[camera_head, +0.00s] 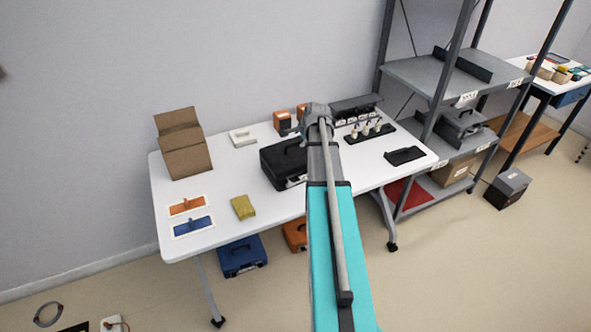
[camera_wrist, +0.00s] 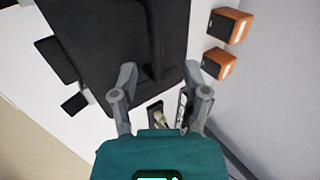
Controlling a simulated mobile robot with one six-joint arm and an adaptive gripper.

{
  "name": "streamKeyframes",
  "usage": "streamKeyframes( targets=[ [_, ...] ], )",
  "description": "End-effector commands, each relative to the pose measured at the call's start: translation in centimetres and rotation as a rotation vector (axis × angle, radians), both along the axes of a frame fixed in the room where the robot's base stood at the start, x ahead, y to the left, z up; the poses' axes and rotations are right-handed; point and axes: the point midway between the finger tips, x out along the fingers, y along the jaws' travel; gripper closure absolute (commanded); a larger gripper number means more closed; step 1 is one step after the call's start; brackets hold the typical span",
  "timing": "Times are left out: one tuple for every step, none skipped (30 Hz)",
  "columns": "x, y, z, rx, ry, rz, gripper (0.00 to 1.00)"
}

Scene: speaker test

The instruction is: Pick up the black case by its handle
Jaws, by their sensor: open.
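The black case (camera_head: 282,165) lies on the white table in the head view, partly covered by my arm. In the wrist view the case (camera_wrist: 100,45) fills the upper left and middle. A dark raised bar that looks like its handle (camera_wrist: 156,40) runs up the picture between my finger lines. My gripper (camera_wrist: 160,74) is open, one finger on each side of the bar's near end. The fingers look empty; I cannot tell their height above the case. In the head view the fingertips are hidden by my arm.
Two orange and black speakers (camera_wrist: 220,64) stand beside the case near the wall. A black rack with small white items (camera_head: 368,131) is to its right on the white table (camera_head: 222,165). A cardboard box (camera_head: 183,150) and yellow packet (camera_head: 243,207) are left. Grey shelves (camera_head: 430,77) stand right.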

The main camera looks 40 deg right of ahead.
Motion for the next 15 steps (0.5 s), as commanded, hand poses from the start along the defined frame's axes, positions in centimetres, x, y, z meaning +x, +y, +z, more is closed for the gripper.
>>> streamKeyframes(
  targets=[
    [0.03, 0.00, -0.04, 0.000, 0.000, 0.000, 0.40],
    [0.03, -0.01, -0.03, 0.000, 0.000, 0.000, 0.40],
    [0.02, 0.00, -0.01, 0.000, 0.000, 0.000, 0.40],
    [0.02, -0.01, 0.00, 0.000, 0.000, 0.000, 0.40],
    [0.02, 0.00, 0.01, 0.000, 0.000, 0.000, 0.40],
    [0.01, -0.01, 0.01, 0.000, 0.000, 0.000, 0.40],
    [0.01, -0.01, 0.01, 0.000, 0.000, 0.000, 0.40],
    [0.01, -0.01, 0.01, 0.000, 0.000, 0.000, 0.40],
    [0.01, -0.02, 0.00, 0.000, 0.000, 0.000, 0.40],
    [0.01, -0.02, -0.02, 0.000, 0.000, 0.000, 0.40],
    [0.03, -0.04, -0.07, 0.000, 0.000, 0.000, 0.40],
    [0.06, -0.06, -0.16, 0.000, 0.000, 0.000, 0.40],
    [0.10, -0.08, -0.25, 0.000, 0.000, 0.000, 0.40],
    [0.14, -0.11, -0.36, 0.000, 0.000, 0.000, 0.40],
    [0.21, -0.14, -0.55, 0.000, 0.000, 0.000, 0.40]
  ],
)
